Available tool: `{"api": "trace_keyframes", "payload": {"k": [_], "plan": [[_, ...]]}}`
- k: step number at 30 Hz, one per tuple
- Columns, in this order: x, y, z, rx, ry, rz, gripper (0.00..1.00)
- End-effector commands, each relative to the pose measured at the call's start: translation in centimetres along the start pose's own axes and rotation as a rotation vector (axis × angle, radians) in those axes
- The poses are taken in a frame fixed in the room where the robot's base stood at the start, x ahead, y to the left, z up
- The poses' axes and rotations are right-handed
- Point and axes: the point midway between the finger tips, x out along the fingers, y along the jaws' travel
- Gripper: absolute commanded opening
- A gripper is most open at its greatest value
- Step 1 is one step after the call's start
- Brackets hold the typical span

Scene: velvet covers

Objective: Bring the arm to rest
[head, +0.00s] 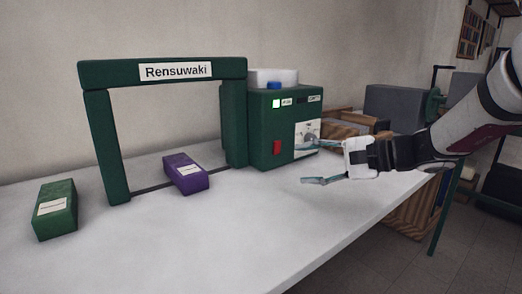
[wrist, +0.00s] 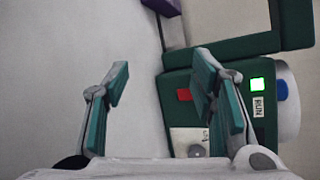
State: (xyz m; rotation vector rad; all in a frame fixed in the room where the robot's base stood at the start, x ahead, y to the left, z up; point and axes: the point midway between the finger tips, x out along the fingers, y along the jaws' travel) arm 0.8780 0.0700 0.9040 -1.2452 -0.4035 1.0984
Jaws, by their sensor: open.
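My gripper (head: 318,164) is open and empty. It hangs over the right part of the white table, in front of the green machine, with my arm reaching in from the right. In the wrist view its two teal fingers (wrist: 160,95) stand wide apart with nothing between them. The machine's front, with its red switch, lit green light and blue button, lies behind the right finger in that view. I cannot tell exactly how far the fingers are from the machine.
The green machine (head: 262,146) joins a green arch (head: 105,140) labelled Rensuwaki. A purple block (head: 190,179) lies under the arch, and a green block (head: 55,224) lies at the left. The front of the white table (head: 210,245) is clear. Wooden crates (head: 345,128) stand behind my gripper.

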Motion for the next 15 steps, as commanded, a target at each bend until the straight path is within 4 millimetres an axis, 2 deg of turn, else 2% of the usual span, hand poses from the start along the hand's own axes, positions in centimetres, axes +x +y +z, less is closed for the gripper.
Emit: {"api": "trace_keyframes", "payload": {"k": [1,6,11,15], "plan": [[0.0,0.8,3.1,-0.049,-0.030,0.074,0.51],[-1.4,5.5,11.7,-0.194,-0.115,0.334,0.51],[-4.6,10.5,17.9,-0.325,-0.162,0.574,0.51],[-8.6,15.1,21.7,-0.436,-0.175,0.777,0.51]]}}
